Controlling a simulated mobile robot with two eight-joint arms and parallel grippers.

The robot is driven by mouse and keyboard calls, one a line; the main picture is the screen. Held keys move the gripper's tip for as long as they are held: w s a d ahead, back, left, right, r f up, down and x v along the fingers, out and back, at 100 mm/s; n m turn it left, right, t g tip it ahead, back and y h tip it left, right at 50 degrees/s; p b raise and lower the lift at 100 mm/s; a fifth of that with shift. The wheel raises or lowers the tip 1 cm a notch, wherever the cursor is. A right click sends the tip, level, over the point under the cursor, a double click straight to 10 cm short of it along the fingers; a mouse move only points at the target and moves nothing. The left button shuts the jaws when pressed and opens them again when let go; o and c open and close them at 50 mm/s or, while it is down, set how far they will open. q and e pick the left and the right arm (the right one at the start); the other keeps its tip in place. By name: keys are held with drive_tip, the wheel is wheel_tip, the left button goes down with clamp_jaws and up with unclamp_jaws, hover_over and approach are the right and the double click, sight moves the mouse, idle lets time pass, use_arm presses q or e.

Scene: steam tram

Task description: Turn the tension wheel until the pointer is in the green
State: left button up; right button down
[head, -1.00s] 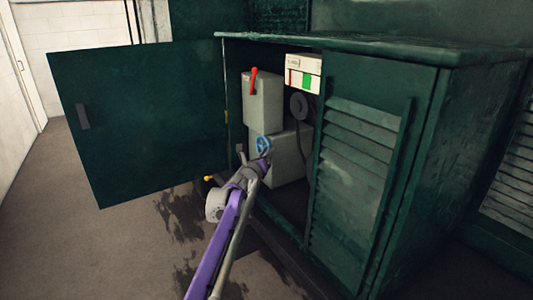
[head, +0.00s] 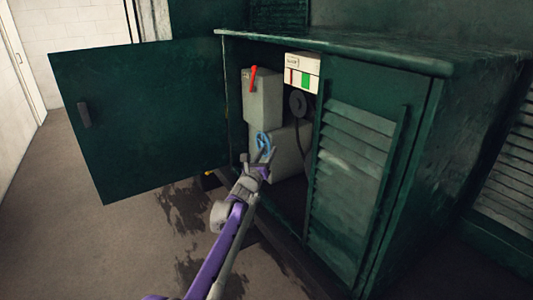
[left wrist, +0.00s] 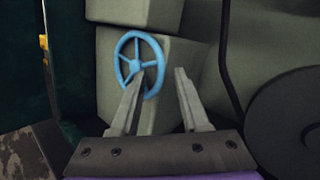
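The blue tension wheel (head: 263,143) sits on the front of a grey box inside the open green cabinet; it also shows in the left wrist view (left wrist: 139,63). My left gripper (head: 258,160) is just in front of and below the wheel. In the left wrist view its two fingers (left wrist: 156,80) are apart with nothing between them, and the left finger overlaps the wheel's lower rim. I cannot tell whether it touches. The gauge (head: 302,74) is a white box with a red and a green band; its pointer is too small to make out. My right gripper is not in view.
The cabinet's left door (head: 145,120) stands open; the louvred right door (head: 355,170) is shut. A grey box with a red lever (head: 253,80) is above the wheel. A dark round part with a cable (head: 298,103) hangs to the right. Floor is clear at left.

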use_arm(q)
drive_tip(key=shift+a, duration=0.1)
drive_tip(key=b+v, duration=0.1)
drive_tip(key=v, duration=0.9)
drive_tip(key=shift+s, duration=0.4)
